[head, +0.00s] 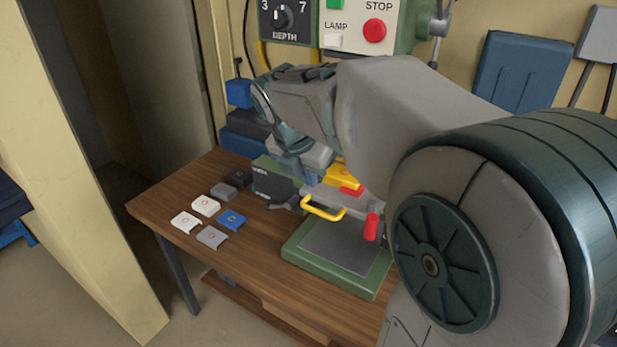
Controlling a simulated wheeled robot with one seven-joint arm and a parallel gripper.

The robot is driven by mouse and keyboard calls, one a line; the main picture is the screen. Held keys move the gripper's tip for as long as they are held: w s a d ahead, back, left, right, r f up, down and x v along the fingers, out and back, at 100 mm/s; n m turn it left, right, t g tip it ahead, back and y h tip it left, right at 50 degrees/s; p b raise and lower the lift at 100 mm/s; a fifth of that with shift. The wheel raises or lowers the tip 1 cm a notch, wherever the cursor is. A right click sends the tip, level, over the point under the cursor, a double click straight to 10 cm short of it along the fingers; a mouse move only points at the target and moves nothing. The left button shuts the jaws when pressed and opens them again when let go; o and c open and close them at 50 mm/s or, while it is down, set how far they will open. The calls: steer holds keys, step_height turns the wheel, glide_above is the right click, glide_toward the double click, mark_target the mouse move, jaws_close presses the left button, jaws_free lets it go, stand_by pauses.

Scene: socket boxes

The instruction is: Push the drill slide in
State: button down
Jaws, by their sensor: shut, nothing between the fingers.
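The drill slide is a light grey plate (348,203) above the green drill base (290,253), with a yellow bar handle (324,213) at its front. A yellow part (342,174) and a small red part sit at the slide. My gripper (300,172) is shut and empty, just behind and left of the handle in the picture. I cannot tell whether it touches the slide. My arm hides the right side of the drill and part of the slide.
Several small socket boxes, white, grey, dark and blue (231,220), lie on the left of the wooden table (160,207). A black box (273,187) stands left of the slide. A red-gripped lever (371,227) hangs at right. The control panel (362,22) is above.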

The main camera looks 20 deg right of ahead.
mark_target(348, 189)
steer(key=x, duration=0.9)
steer(key=shift+f+p, duration=0.35)
steer(key=shift+p, duration=0.1)
steer(key=shift+d, duration=0.1)
steer(key=shift+w, duration=0.1)
